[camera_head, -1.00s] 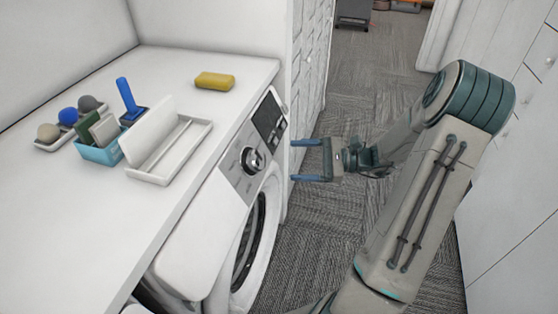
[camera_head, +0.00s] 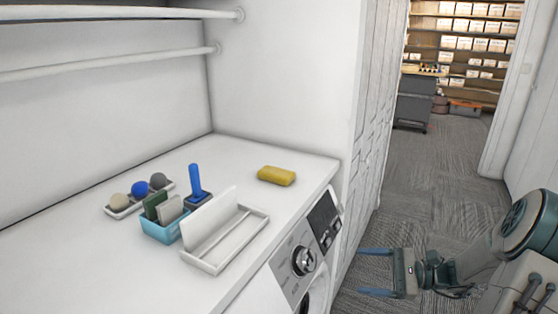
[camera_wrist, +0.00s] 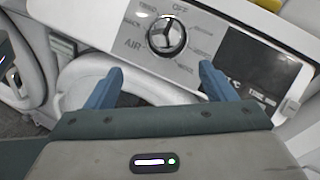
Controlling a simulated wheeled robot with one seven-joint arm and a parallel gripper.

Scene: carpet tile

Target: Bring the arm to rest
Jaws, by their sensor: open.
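My gripper (camera_head: 376,272) is open and empty at the lower right of the head view, in front of the washing machine (camera_head: 292,277). Its two blue fingers point left, toward the machine, and are apart. In the wrist view the fingers (camera_wrist: 160,88) are spread wide with nothing between them, and the machine's dial (camera_wrist: 166,35) and dark display (camera_wrist: 262,68) show beyond them. My arm is bent at the lower right; its lower part is out of the frame.
The white counter (camera_head: 75,264) above the machine holds a yellow sponge (camera_head: 277,175), a white tray (camera_head: 252,228), a blue caddy (camera_head: 158,229), a blue-handled tool (camera_head: 195,180) and several balls in a holder. Carpet floor (camera_head: 425,190) is open behind, toward a grey cart (camera_head: 413,100) and shelves.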

